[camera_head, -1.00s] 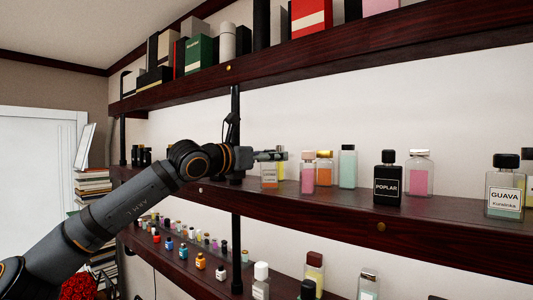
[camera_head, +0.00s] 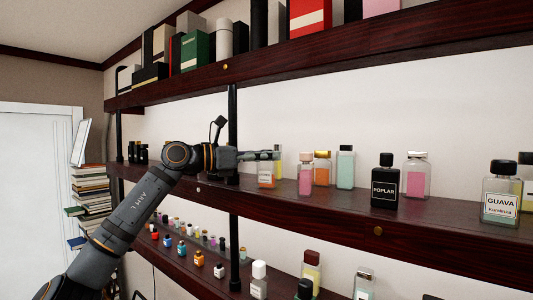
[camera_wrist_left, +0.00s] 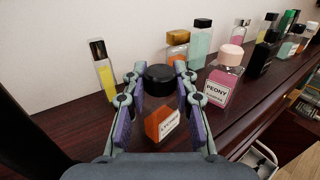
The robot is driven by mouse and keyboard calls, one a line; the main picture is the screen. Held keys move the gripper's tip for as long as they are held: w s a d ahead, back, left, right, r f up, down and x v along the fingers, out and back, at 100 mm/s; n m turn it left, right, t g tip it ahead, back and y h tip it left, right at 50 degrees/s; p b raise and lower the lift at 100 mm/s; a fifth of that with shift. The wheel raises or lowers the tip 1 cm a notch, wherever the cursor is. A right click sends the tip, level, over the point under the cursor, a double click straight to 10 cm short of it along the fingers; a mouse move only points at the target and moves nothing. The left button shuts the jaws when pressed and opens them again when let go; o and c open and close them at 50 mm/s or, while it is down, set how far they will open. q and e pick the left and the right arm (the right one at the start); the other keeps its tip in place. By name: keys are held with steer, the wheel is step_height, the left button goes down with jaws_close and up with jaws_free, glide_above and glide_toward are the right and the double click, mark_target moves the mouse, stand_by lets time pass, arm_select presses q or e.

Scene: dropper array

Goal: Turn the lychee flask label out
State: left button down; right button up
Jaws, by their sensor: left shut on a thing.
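The flask (camera_wrist_left: 162,122) has a black cap and orange contents. It stands on the middle shelf, and its pale label, too small to read surely, faces the lower right in the left wrist view. In the head view the flask (camera_head: 266,172) shows below the fingers, with its label toward the camera. My left gripper (camera_wrist_left: 160,80) has its fingers on both sides of the black cap and is shut on the flask. It also shows in the head view (camera_head: 262,156), coming in from the left. My right gripper is not in view.
A yellow bottle (camera_wrist_left: 103,70) stands to the left in the wrist view. The pink PEONY bottle (camera_wrist_left: 217,88) is close on the right, with an orange-capped bottle (camera_wrist_left: 178,46) behind. The black POPLAR bottle (camera_head: 385,182) stands farther along the shelf (camera_head: 330,205). A black post (camera_head: 233,130) is near my wrist.

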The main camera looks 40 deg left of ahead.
arm_select(q)
steer(key=shift+s+d, duration=0.2)
steer(key=shift+d, duration=0.2)
steer(key=shift+f, duration=0.1)
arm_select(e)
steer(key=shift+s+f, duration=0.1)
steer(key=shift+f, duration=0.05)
arm_select(q)
steer(key=c, duration=1)
jaws_free()
steer(key=shift+w+a, duration=0.1)
steer(key=shift+w, duration=0.05)
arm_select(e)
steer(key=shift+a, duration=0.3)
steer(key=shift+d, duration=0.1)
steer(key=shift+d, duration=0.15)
arm_select(q)
steer(key=shift+a, duration=0.1)
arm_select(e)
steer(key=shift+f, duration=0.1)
